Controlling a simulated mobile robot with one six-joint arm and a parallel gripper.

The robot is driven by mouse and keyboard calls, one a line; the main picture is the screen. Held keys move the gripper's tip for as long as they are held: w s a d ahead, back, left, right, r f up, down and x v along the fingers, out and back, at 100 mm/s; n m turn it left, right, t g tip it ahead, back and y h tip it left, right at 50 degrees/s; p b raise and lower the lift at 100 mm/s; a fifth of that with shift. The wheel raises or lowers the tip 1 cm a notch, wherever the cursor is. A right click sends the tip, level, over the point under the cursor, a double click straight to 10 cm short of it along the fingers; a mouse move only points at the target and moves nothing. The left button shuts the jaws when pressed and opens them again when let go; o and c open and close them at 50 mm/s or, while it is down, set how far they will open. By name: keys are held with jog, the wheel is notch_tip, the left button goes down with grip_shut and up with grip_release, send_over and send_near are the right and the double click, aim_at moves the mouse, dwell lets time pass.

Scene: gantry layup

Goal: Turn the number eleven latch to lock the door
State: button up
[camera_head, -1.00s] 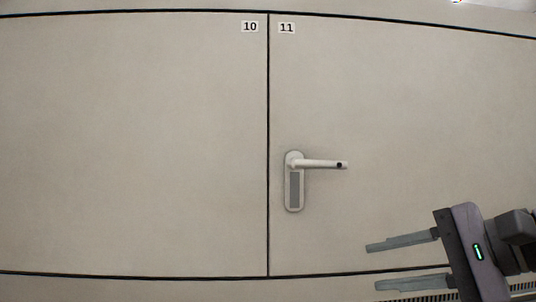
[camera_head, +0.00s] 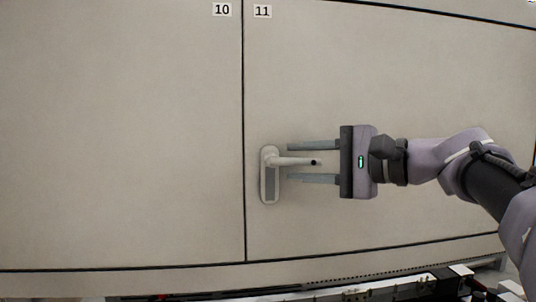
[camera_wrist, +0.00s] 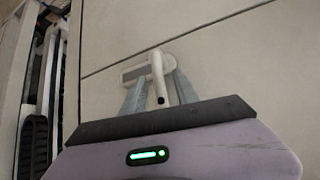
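The number eleven latch (camera_head: 296,161) is a pale lever handle on an upright plate (camera_head: 269,187) with a grey panel. The lever points right, level, on the door (camera_head: 400,75) under the label 11 (camera_head: 262,11). My gripper (camera_head: 288,162) is open, with one finger above the lever and one below it. The fingers appear apart from the lever, and how close they are to the door in depth is hard to tell. In the wrist view the lever (camera_wrist: 158,78) stands between the two fingers (camera_wrist: 157,88), its dark-tipped end towards the palm.
Panel 10 (camera_head: 120,140) lies left of the door, with a dark vertical seam between them. A dark seam and a rail with equipment (camera_head: 400,285) run along the bottom. The door face around the latch is bare.

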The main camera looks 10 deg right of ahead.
jog(key=shift+w+a+f, duration=0.1)
jog(key=shift+w+a, duration=0.2)
jog(key=shift+w, duration=0.05)
jog(key=shift+s, duration=0.1)
grip_shut()
dwell(1.1)
